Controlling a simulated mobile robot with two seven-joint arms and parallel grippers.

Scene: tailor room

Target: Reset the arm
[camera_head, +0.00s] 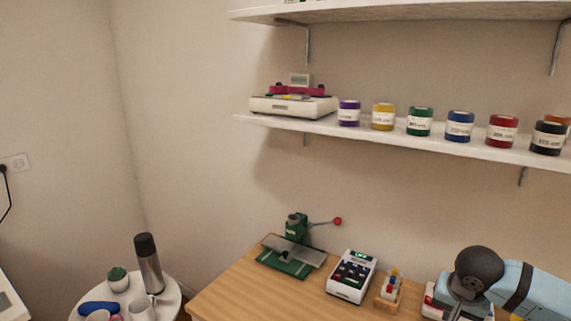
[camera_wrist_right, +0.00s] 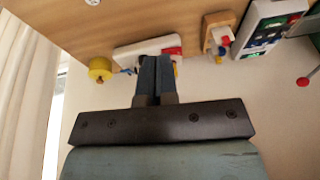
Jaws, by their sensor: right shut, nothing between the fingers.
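My right arm (camera_head: 525,287) comes in from the right edge in the head view, low over the wooden table. My right gripper (camera_wrist_right: 156,64) is shut and empty in the wrist view, its two dark fingers pressed together. The fingers overlap a white and red item (camera_wrist_right: 133,54) in that view; I cannot tell whether they touch it. Part of that item also shows beside my arm in the head view (camera_head: 431,306). My left gripper is not in view.
The table (camera_head: 243,290) holds a green press (camera_head: 297,228), a keypad device (camera_head: 352,276) and a small wooden holder (camera_head: 389,291). A shelf (camera_head: 400,138) with several jars and a scale (camera_head: 292,105) hangs above. A round side table (camera_head: 171,297) carries a flask (camera_head: 148,262).

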